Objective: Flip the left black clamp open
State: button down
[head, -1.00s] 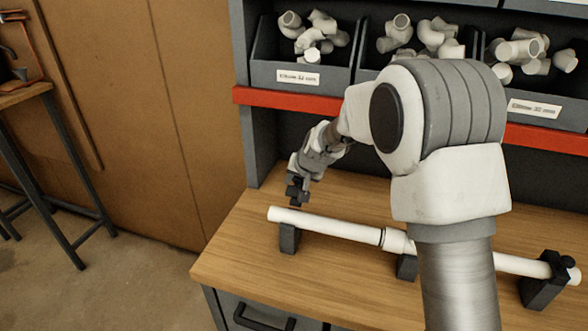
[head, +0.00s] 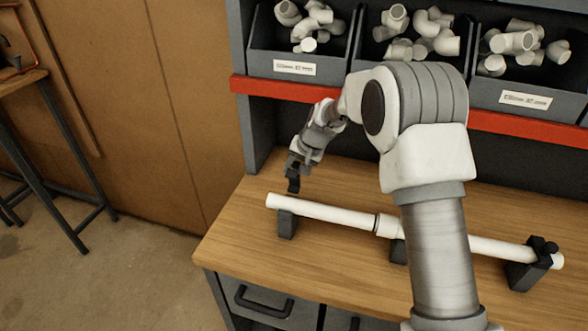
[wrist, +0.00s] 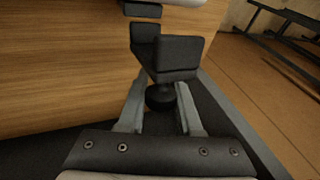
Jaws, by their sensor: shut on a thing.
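The left black clamp has its block (head: 287,225) under the left end of the white pipe (head: 320,212). Its black arm (head: 293,184) stands up behind the pipe, and the pipe's top is bare there. In the wrist view the clamp arm (wrist: 178,58) lies ahead of the fingers, with its round black knob (wrist: 160,96) between them. My gripper (wrist: 160,108) is shut on that knob. In the head view my gripper (head: 294,166) is just above and behind the pipe's left end, and the fingertips are hard to make out.
The right black clamp (head: 530,262) is closed over the pipe's right end. A middle support (head: 398,251) is partly hidden by my arm. Bins of white fittings (head: 295,68) stand above a red shelf edge (head: 275,88). The wooden bench (head: 240,228) is clear left of the pipe.

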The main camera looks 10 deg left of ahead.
jog(key=c, duration=0.6)
grip_release()
jog(key=b+v, duration=0.1)
jog(key=v, duration=1.6)
jog(key=shift+d, duration=0.2)
jog(key=shift+s+r, duration=0.2)
